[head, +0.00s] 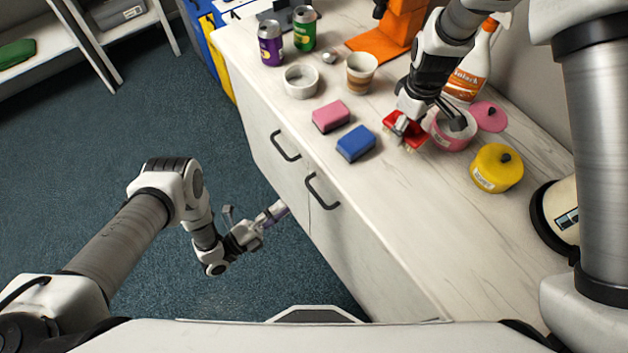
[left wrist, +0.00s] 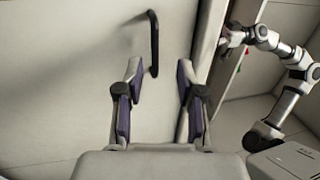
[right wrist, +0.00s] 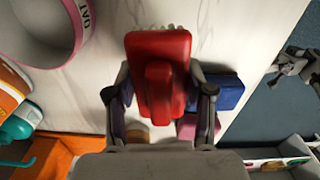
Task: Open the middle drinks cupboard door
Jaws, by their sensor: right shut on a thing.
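The cupboard front under the white counter shows closed doors with two dark bar handles, one further back (head: 286,146) and one nearer (head: 321,191). A thin seam runs down between them. I cannot tell for certain which door is the middle one. My left gripper (head: 274,213) is in front of the cupboard, below the handles and apart from them. In the left wrist view its jaws (left wrist: 155,85) are open and empty, with one dark handle (left wrist: 153,43) ahead between the fingers. My right gripper (head: 410,120) is shut on a red brush (right wrist: 158,75) above the counter.
On the counter (head: 400,220) are a pink sponge (head: 331,117), a blue sponge (head: 356,143), a paper cup (head: 361,72), a pink bowl (head: 453,130), a yellow pot (head: 496,168), a spray bottle (head: 472,68) and cans. The floor (head: 120,140) before the cupboard is clear.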

